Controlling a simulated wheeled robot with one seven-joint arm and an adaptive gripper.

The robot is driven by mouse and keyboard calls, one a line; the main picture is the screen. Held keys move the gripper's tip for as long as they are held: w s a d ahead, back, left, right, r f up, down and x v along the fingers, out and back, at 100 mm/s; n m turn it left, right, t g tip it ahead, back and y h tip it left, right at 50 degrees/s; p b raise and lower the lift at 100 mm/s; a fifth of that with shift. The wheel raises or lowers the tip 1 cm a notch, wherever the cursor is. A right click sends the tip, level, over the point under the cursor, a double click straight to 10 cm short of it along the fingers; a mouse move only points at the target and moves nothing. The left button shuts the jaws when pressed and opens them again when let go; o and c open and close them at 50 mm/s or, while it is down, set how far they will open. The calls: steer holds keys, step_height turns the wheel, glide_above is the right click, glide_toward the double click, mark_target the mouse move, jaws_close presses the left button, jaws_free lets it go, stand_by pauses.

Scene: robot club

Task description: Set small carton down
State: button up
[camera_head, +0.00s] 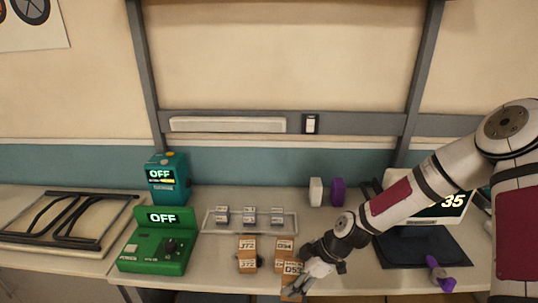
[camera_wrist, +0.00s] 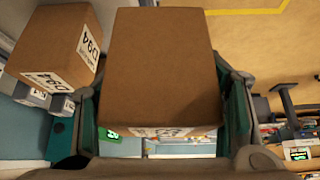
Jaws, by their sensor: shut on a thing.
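A small brown carton (camera_head: 292,267) with a white label, seemingly 053, is at the table's front edge in the head view. It fills the middle of the wrist view (camera_wrist: 160,65), between the two fingers. My gripper (camera_head: 301,280) is shut on it, a finger on each side. Whether its underside touches anything is hidden. A second carton labelled D94 (camera_head: 284,244) stands just behind it, and shows at the upper left of the wrist view (camera_wrist: 58,45).
A white-framed rack (camera_head: 206,222) with several small grey blocks lies behind the cartons. A green device (camera_head: 157,243) and a teal device (camera_head: 167,183), both reading OFF, stand left. A white block (camera_head: 316,191) and a purple block (camera_head: 338,192) stand at the back. A dark mat (camera_head: 420,249) lies right.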

steer(key=w+d+r+m+t+h, duration=0.1)
steer(key=w+d+r+m, duration=0.1)
steer(key=d+r+m, duration=0.1)
steer(key=w+d+r+m+t+h, duration=0.2)
steer(key=w+d+m, duration=0.1)
steer(key=m, duration=0.3)
steer(key=w+d+r+m+t+h, duration=0.2)
steer(key=d+r+m, duration=0.1)
steer(key=d+m, duration=0.1)
steer(key=shift+w+d+r+m, duration=0.2)
steer(key=shift+w+r+m, duration=0.1)
steer(key=shift+w+m, duration=0.1)
steer(key=d+m, duration=0.1)
steer(key=w+d+r+m+h, duration=0.1)
steer(key=shift+w+r+m+t+h, duration=0.15)
steer(key=shift+m+t+h, duration=0.15)
